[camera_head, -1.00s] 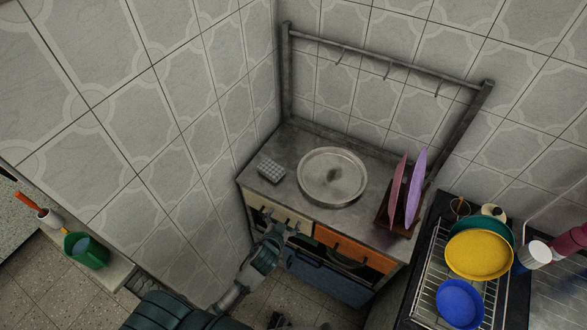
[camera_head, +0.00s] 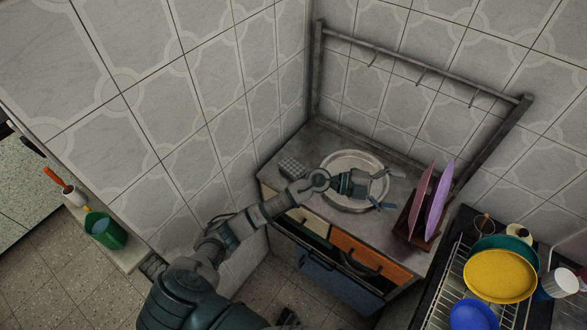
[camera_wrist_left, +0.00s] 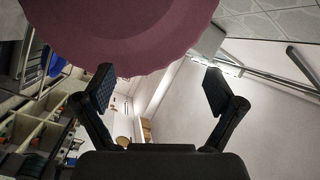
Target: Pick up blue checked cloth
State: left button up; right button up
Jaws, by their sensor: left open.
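A small grey checked piece (camera_head: 291,167), likely the blue checked cloth, lies at the left end of the steel counter (camera_head: 330,136). My left arm passes just in front of it. My left gripper (camera_head: 386,190) is open and empty, over the right side of the round steel tray (camera_head: 347,157) and well to the right of the cloth. In the left wrist view the open fingers (camera_wrist_left: 158,88) point toward a pink plate (camera_wrist_left: 130,30); the cloth does not show there. My right gripper is not in view.
Pink and purple plates (camera_head: 437,207) stand upright in a rack just right of my left gripper. A rail with hooks (camera_head: 420,76) runs above the counter. A wire dish rack with a yellow plate (camera_head: 499,276) is at the lower right.

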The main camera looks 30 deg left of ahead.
pick_arm(q)
notch_tip(320, 180, down, 4)
jog(key=w+a+r+m+g+y, duration=0.1)
jog(key=w+a+m+g+y, duration=0.1)
jog(key=y, duration=0.1)
jog(key=n+g+y+b, duration=0.1)
jog(key=n+g+y, duration=0.45)
jog(key=y, duration=1.05)
send_over(292, 166)
jog(key=shift+n+t, duration=0.85)
jog(key=shift+n, duration=0.1)
jog(key=f, duration=1)
jog(key=shift+w+d+f, duration=0.15)
jog(key=shift+d+f, duration=0.15)
jog(key=shift+d, duration=0.1)
jog(key=shift+a+f, duration=0.15)
jog(key=shift+f, duration=0.3)
jog(key=f, duration=0.4)
jog(key=shift+a+f, duration=0.2)
jog(key=shift+f, duration=0.15)
jog(key=c, duration=1.1)
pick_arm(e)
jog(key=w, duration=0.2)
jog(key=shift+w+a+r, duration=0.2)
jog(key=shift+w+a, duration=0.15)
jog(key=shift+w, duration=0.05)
